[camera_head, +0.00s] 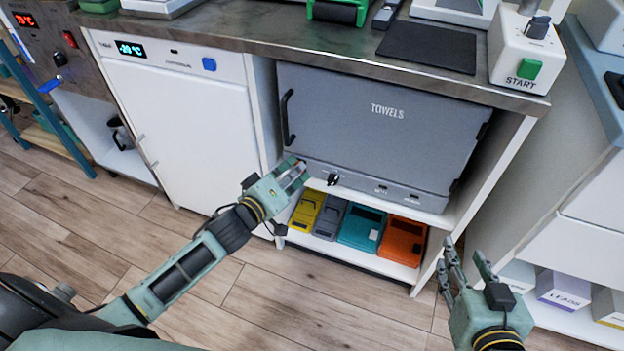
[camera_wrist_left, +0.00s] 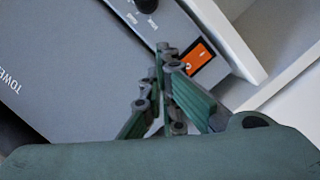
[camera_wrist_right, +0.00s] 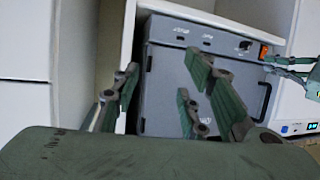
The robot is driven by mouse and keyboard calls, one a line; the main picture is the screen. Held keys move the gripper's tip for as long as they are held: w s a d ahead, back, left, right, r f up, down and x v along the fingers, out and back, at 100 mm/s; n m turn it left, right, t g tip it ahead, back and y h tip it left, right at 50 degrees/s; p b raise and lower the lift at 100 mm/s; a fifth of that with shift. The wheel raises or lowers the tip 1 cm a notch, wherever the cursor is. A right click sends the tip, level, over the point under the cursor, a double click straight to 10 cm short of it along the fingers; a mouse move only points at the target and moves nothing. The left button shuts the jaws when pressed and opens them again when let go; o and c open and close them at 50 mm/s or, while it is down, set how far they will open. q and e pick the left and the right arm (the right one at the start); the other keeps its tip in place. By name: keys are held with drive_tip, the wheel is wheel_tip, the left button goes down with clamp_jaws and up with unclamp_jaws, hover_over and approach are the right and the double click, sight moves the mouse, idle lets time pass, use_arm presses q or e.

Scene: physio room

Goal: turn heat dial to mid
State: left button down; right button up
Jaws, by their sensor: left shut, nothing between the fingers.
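A small black dial (camera_head: 333,179) sits on the lower front strip of the grey towel cabinet (camera_head: 385,120); its labels are too small to read. The dial also shows at the top of the left wrist view (camera_wrist_left: 147,5) and in the right wrist view (camera_wrist_right: 244,45). My left gripper (camera_head: 301,168) is shut and empty at the strip's left end, left of the dial and apart from it. In the left wrist view its fingertips are beside an orange switch (camera_wrist_left: 198,57), which the gripper hides in the head view. My right gripper (camera_head: 466,262) is open and empty, low and right of the cabinet.
Yellow, grey, teal and orange cases (camera_head: 360,228) lie on the shelf below. A white fridge-like unit (camera_head: 185,110) stands left. Other knobs are on the far-left panel (camera_head: 60,59) and the START box (camera_head: 537,27). The wooden floor (camera_head: 300,305) in front is clear.

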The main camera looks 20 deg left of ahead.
sight(332, 181)
use_arm(q)
drive_tip(key=d, duration=0.1)
drive_tip(key=w+d+f+b, duration=0.1)
drive_tip(key=d+f, duration=0.1)
drive_tip(key=shift+w+f+b, duration=0.25)
drive_tip(key=shift+w+b, duration=0.05)
drive_tip(key=shift+b, duration=0.1)
drive_tip(key=shift+d+f, duration=0.1)
drive_tip(key=shift+d, duration=0.2)
use_arm(e)
wheel_tip(332, 181, up, 10)
drive_tip(key=w+a+t+y, duration=0.2)
drive_tip(key=t, duration=0.3)
drive_tip(key=shift+r+t, duration=0.25)
drive_tip(key=shift+t, duration=0.15)
use_arm(q)
drive_tip(key=shift+f+n, duration=0.25)
drive_tip(key=shift+n, duration=0.05)
